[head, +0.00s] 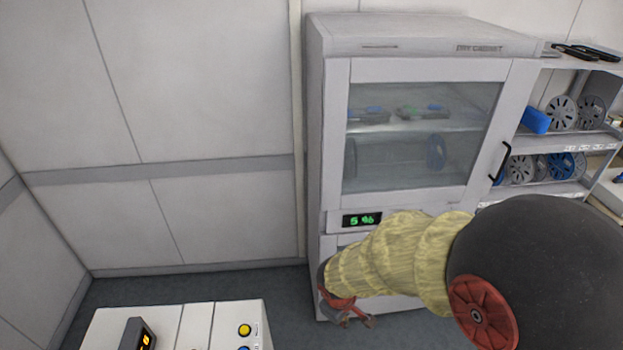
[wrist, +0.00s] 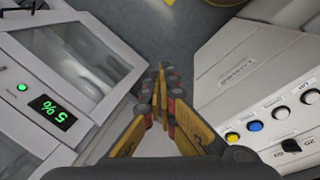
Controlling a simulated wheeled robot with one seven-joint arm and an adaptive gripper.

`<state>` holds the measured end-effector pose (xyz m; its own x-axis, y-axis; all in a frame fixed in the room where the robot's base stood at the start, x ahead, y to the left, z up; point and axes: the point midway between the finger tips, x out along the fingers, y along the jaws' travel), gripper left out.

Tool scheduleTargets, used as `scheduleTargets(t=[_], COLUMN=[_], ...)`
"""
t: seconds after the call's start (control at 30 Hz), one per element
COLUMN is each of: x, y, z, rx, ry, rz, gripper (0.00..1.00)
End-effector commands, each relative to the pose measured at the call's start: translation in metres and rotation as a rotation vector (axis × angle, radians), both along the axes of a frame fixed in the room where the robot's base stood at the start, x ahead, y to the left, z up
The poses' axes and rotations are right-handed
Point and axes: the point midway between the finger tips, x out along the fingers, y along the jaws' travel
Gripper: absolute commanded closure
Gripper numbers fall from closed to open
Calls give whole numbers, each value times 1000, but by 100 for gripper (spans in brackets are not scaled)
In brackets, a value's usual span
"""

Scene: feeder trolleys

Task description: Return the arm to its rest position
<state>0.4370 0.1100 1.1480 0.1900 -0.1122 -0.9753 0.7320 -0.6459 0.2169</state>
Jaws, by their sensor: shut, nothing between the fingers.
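My arm reaches across the head view from the lower right, in front of the dry cabinet (head: 338,150). My gripper (head: 362,322) is at the arm's far end, low beside the cabinet's lower front. In the wrist view my gripper (wrist: 161,92) is shut, its yellow fingers together with nothing between them. Part of the cabinet's lower front is hidden behind my arm.
The cabinet's glass door is shut, and its green display (head: 362,219) is lit. A white machine with buttons (head: 180,325) stands at the lower left, also at right in the wrist view (wrist: 250,70). Shelves with reels (head: 562,112) stand at right. Grey floor lies between.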

Motion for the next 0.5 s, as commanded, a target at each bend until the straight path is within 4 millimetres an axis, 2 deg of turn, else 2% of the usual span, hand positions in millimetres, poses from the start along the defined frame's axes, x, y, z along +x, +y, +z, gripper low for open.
scheduleTargets(t=[0.1,0.2,0.5], x=[-22,-43,-104], y=[-25,-41,-67], z=[15,28,51], rx=[16,41,170], ry=[6,15,-3], rz=[-169,-295,-579], gripper=[100,100,100])
